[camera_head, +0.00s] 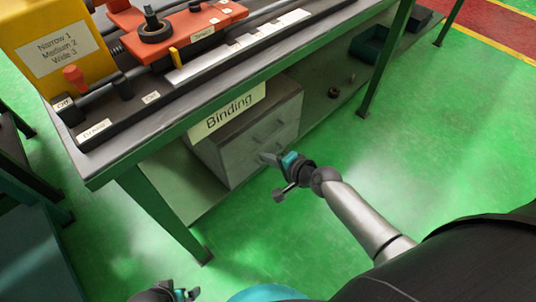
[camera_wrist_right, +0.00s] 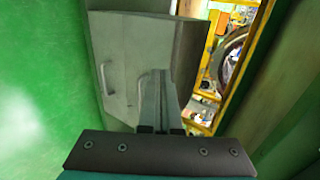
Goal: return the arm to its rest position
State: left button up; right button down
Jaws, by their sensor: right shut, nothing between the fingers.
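My right arm (camera_head: 365,220) reaches in from the lower right in the head view. Its gripper (camera_head: 268,158) is shut and empty, in front of the grey drawer cabinet under the bench. In the right wrist view the closed fingers (camera_wrist_right: 160,102) point toward the cabinet front, with nothing between them. A gap to the cabinet cannot be judged exactly. My left gripper (camera_head: 186,294) shows only in part at the bottom edge of the head view, and its fingers are too small and cut off to read.
The green-legged bench (camera_head: 130,165) carries a winding machine with an orange carriage (camera_head: 190,30) and a yellow housing (camera_head: 55,45). The grey cabinet (camera_head: 250,135) sits below a "Binding" sign (camera_head: 228,112). Dark bins (camera_head: 370,45) lie on the lower shelf. Green floor (camera_head: 450,130) at right is clear.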

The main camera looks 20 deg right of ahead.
pick_arm(q)
jog(key=shift+s+f, duration=0.1)
jog(key=shift+f, duration=0.1)
pick_arm(e)
jog(key=shift+s+d+r, duration=0.1)
jog(key=shift+s, duration=0.05)
